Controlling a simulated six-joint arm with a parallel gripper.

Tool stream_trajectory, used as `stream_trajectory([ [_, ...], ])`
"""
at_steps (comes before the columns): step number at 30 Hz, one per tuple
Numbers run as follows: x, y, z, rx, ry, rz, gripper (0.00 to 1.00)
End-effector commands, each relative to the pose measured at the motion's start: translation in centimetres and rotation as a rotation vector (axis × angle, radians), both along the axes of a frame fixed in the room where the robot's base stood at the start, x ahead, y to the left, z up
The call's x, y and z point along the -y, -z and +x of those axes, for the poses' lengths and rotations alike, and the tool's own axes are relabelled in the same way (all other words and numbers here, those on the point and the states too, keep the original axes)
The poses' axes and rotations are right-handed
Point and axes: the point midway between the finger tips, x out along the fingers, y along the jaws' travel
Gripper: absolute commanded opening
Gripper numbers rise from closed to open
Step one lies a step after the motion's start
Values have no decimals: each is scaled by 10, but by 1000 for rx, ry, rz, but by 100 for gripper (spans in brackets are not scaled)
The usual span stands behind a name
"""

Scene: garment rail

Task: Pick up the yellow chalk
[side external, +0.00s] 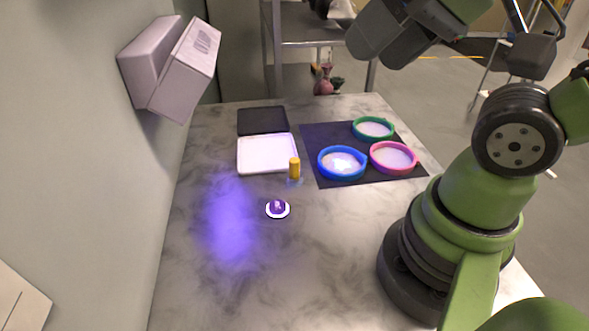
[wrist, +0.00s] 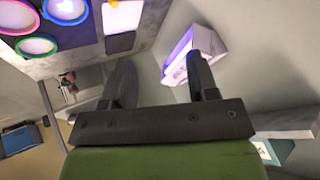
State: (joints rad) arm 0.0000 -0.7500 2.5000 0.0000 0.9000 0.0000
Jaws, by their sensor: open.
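The yellow chalk (side external: 294,168) stands upright on the marbled table, just right of the white tray's near corner in the side view.
A white tray (side external: 266,158) and a black panel (side external: 262,121) lie behind the chalk. Blue (side external: 342,175), pink (side external: 393,168) and green (side external: 373,136) rings lie on a black mat (side external: 325,146). A small white-rimmed purple disc (side external: 277,209) is in front. A pale box (side external: 170,66) is on the left wall.

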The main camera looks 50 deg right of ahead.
Motion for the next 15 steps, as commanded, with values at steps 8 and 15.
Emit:
stream_trajectory([
  [8,4,2,17,-52,-13,-35,54],
  [15,23,26,77,-223,-85,-146,54],
])
